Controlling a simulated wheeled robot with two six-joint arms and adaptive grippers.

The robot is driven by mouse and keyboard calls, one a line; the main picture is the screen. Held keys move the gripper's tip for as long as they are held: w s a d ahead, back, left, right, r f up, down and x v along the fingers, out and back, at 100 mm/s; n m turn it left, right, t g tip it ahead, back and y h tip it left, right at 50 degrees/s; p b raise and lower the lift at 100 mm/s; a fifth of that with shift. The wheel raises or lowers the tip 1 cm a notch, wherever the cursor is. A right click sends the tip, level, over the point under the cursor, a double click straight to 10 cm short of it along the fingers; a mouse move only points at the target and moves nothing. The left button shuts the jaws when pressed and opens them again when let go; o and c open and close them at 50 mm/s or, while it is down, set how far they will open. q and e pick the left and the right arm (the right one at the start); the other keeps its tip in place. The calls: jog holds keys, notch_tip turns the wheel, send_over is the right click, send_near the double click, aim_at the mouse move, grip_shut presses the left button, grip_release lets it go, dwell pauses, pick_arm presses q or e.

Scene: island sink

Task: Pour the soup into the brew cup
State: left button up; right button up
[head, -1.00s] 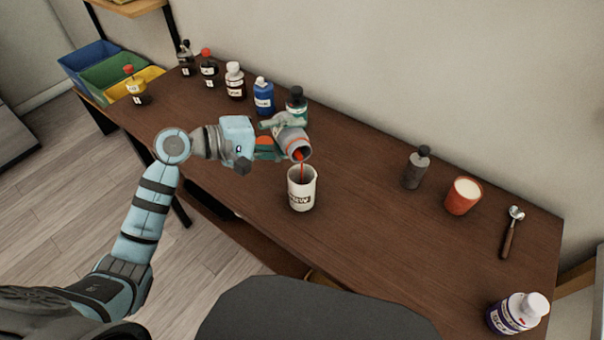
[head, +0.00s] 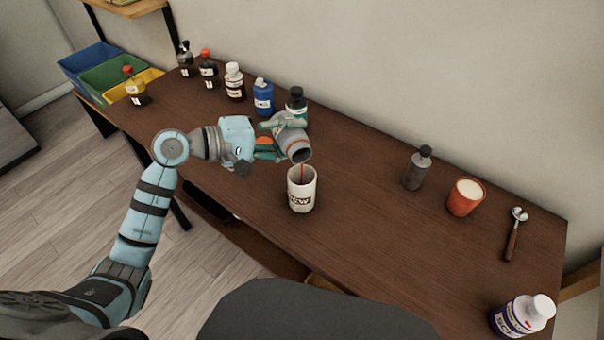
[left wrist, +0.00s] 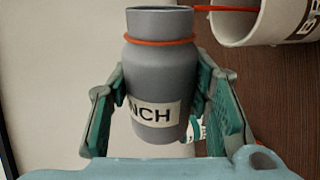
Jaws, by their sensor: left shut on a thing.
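My left gripper (head: 277,138) is shut on a grey container (head: 296,150), held tipped over the table. In the left wrist view the container (left wrist: 160,65) has a label ending in "NCH" and a red band around its neck, with the green fingers on both sides. A thin red stream (head: 302,172) runs from its mouth into the white brew cup (head: 301,192), which stands upright below. The cup's rim (left wrist: 235,25) also shows in the left wrist view, close to the container's mouth. The cup's contents are not clear. My right gripper is not in view.
Several bottles stand along the back left, with a green-labelled one (head: 296,102) right behind my gripper. To the right are a grey bottle (head: 417,168), an orange cup (head: 465,196), a scoop (head: 514,232) and a white-capped bottle (head: 523,316). The table between is clear.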

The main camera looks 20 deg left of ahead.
pick_arm(q)
jog(key=shift+s+d+r+m+t+b, duration=0.15)
jog(key=shift+r+m+t+b, duration=0.15)
jog(key=shift+m+b, duration=0.55)
dwell(0.8)
